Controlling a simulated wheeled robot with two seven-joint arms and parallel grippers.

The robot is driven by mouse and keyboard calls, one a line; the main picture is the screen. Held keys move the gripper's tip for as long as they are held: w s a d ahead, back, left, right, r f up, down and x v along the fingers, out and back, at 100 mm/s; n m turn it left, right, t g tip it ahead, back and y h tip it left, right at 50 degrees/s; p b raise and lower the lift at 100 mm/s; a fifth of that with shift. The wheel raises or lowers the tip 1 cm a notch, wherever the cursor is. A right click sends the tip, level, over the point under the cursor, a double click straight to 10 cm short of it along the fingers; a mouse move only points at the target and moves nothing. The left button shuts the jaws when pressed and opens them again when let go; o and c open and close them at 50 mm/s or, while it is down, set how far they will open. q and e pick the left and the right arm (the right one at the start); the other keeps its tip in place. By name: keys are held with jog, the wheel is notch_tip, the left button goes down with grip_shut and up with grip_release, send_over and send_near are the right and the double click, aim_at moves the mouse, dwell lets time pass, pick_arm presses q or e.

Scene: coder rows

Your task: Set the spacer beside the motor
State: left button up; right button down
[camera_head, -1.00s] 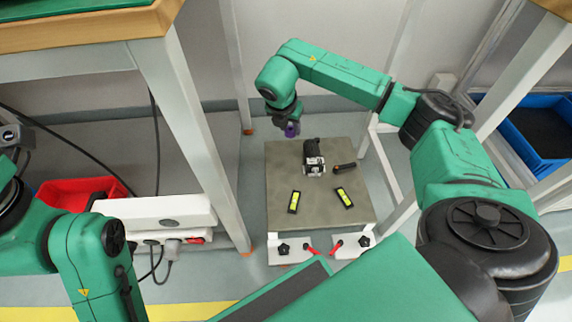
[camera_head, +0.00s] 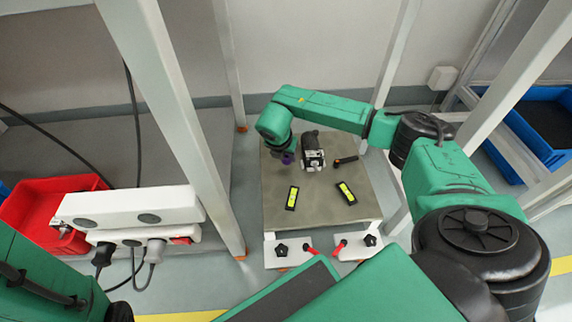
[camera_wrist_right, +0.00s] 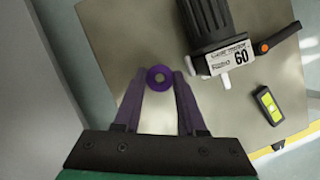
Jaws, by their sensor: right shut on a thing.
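The spacer (camera_wrist_right: 159,78) is a small purple ring between the fingertips of my right gripper (camera_wrist_right: 158,82) in the right wrist view. In the head view the right gripper (camera_head: 286,156) is shut on the spacer (camera_head: 288,158), near the left side of the platform. The motor (camera_head: 312,152) is black with a white label and lies just right of the gripper, apart from it. The motor also shows in the right wrist view (camera_wrist_right: 208,28), its label reading 60. I cannot tell whether the spacer touches the platform. My left gripper is out of view.
The grey platform (camera_head: 326,208) also carries two yellow-and-black levels (camera_head: 292,198) (camera_head: 346,193) and a black-and-orange tool (camera_head: 346,160) right of the motor. Bench legs stand on both sides. A red bin (camera_head: 40,205) and power strips (camera_head: 130,207) are at left, a blue bin (camera_head: 545,125) at right.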

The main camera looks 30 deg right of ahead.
aim_at(285, 159)
notch_tip(285, 159, down, 3)
jog(key=shift+f+b, duration=0.1)
jog(key=shift+b, duration=0.4)
jog(key=shift+r, duration=0.25)
jog(key=shift+f, duration=0.15)
jog(key=shift+c, duration=2.4)
grip_release()
